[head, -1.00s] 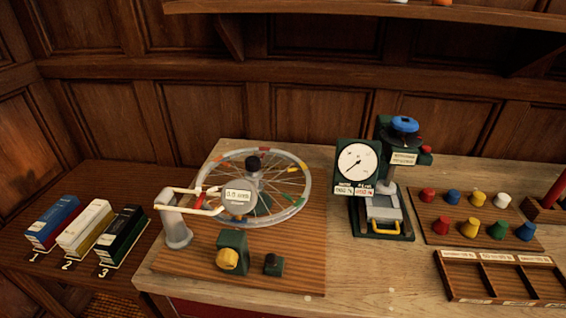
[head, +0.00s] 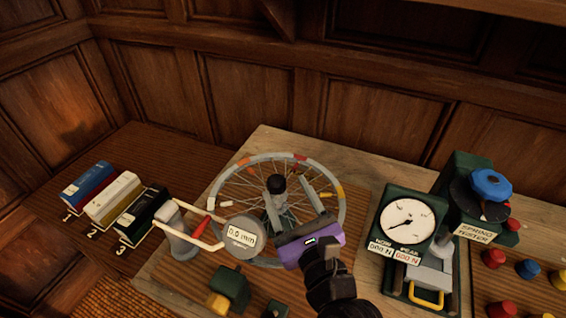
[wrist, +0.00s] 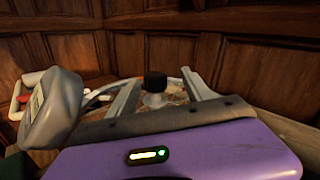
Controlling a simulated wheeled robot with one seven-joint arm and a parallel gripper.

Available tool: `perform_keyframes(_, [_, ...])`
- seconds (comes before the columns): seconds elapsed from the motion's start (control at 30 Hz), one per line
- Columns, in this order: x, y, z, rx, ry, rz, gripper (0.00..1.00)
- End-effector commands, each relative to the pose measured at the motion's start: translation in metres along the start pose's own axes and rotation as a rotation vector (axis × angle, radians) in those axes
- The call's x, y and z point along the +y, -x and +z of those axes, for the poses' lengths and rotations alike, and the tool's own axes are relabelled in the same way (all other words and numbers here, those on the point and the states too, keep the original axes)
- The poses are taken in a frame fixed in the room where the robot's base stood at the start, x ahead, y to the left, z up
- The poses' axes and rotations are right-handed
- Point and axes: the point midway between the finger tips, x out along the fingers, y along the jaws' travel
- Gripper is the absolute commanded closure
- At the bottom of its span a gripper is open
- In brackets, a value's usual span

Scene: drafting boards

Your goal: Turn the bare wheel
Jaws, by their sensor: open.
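The bare wheel (head: 343,203), a grey spoked rim with coloured marks and no tyre, lies flat on a stand with a black hub knob (head: 276,184) at its centre. My gripper (head: 291,198) with its purple body is over the wheel's near right part. Its two grey fingers are apart, pointing toward the hub. In the wrist view the black knob (wrist: 155,82) shows between the open fingers (wrist: 160,88), with nothing held. The purple body hides the near right rim. I cannot tell whether a finger touches the wheel.
A round gauge reading 0.0 mm (head: 241,236) on a white-and-red arm stands close left of my gripper. A green spring tester (head: 413,222) stands to the right. Three labelled boxes (head: 112,198) sit on the lower left table. Green blocks (head: 232,285) stand in front.

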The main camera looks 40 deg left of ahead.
Motion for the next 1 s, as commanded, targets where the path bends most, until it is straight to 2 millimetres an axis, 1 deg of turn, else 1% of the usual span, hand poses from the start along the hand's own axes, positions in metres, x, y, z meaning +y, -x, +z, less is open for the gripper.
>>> perform_keyframes(0.1, [0.006, 0.000, -0.004, 0.012, -0.119, 0.023, 0.41])
perform_keyframes(0.2, [0.009, 0.000, -0.005, 0.019, -0.191, 0.033, 0.41])
perform_keyframes(0.33, [0.009, 0.000, -0.005, 0.023, -0.244, 0.035, 0.41])
perform_keyframes(0.43, [0.009, -0.006, -0.005, 0.022, -0.256, 0.035, 0.41])
perform_keyframes(0.57, [0.010, -0.023, -0.005, 0.022, -0.255, 0.036, 0.41])
perform_keyframes(0.8, [0.012, -0.059, -0.005, 0.022, -0.252, 0.036, 0.41])
perform_keyframes(1.0, [0.012, -0.075, -0.006, 0.022, -0.252, 0.034, 0.41])
